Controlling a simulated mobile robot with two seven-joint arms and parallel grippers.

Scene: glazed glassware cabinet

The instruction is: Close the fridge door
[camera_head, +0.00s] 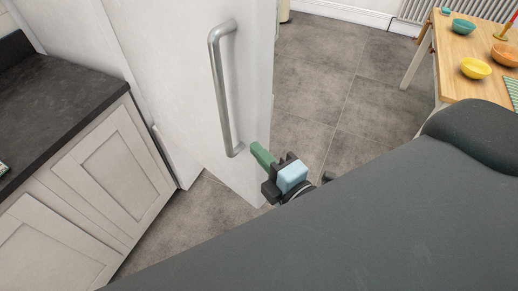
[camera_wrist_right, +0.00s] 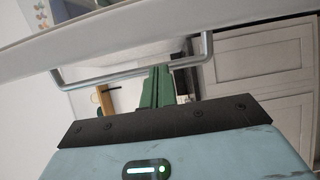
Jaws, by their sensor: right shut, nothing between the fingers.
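The white fridge door (camera_head: 180,70) stands in the upper left of the head view, swung out over the floor. Its grey metal bar handle (camera_head: 222,95) is on the face toward me. My right gripper (camera_head: 262,154) is shut and empty, its green fingertips close to the lower end of the handle. In the right wrist view the green fingers (camera_wrist_right: 157,88) overlap the handle (camera_wrist_right: 105,77), with the door (camera_wrist_right: 140,22) across the top. I cannot tell whether the fingers touch the handle or door. My left gripper is not in view.
A cabinet (camera_head: 105,170) with a dark worktop (camera_head: 55,95) stands at the left. A wooden table (camera_head: 458,50) with several bowls is at the upper right. Grey tiled floor (camera_head: 320,85) lies clear between door and table. My own dark arm covers the lower right.

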